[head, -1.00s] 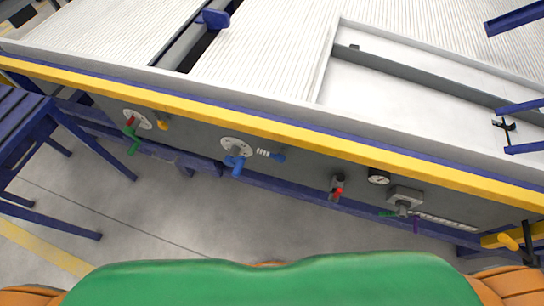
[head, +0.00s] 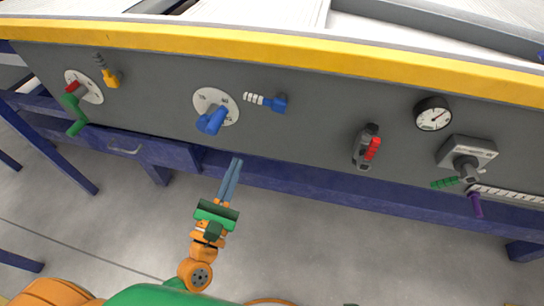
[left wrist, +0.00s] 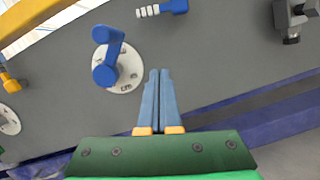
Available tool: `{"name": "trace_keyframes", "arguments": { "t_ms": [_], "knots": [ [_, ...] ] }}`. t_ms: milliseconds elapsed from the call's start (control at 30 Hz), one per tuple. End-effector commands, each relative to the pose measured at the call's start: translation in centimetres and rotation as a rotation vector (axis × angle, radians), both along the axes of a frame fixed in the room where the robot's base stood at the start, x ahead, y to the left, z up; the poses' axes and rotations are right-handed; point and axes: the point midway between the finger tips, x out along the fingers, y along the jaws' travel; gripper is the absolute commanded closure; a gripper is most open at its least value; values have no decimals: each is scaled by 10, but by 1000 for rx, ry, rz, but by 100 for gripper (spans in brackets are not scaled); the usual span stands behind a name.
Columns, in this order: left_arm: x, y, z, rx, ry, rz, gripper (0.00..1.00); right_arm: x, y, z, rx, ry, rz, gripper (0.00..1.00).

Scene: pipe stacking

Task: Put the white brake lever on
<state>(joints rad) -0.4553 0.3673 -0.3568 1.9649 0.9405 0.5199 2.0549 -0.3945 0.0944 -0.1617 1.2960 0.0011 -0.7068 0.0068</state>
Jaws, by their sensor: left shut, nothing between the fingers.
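The white brake lever (head: 254,99) is a short white ribbed handle on a blue body (head: 279,103) on the grey panel, and it points left. It also shows at the top edge of the left wrist view (left wrist: 148,11). My left gripper (head: 238,161) is shut and empty, its fingers pointing up at the panel, below the lever and apart from it. In the left wrist view its fingers (left wrist: 160,73) lie side by side with nothing between them. My right gripper is not in view.
Left of the lever is a blue crank (head: 212,121) on a white dial. Further left are a yellow knob (head: 112,78) and a green crank (head: 76,115). To the right are a red-handled lever (head: 372,149), a gauge (head: 432,114) and a switch box (head: 467,153). A yellow rail (head: 300,47) runs above.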

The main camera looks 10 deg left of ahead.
Motion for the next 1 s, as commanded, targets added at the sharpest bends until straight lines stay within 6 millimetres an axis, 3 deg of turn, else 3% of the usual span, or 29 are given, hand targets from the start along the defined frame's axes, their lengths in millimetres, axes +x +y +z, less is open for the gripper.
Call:
{"name": "trace_keyframes", "arguments": {
  "t_ms": [33, 167, 600, 700, 800, 1000],
  "knots": [
    [-1, 1, -2, -65, -18, -7, 100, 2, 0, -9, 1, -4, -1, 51],
    [7, 2, 14, -119, -33, -8, 100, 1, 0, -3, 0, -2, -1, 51],
    [97, -6, 37, -114, -30, -9, 100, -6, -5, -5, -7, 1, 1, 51],
    [96, -9, 59, -114, -26, -9, 100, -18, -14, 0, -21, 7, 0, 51],
    [96, -11, 69, -113, -26, -9, 100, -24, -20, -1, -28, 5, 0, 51],
    [95, -13, 74, -109, -25, -9, 100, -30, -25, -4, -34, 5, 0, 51]
  ]
}}
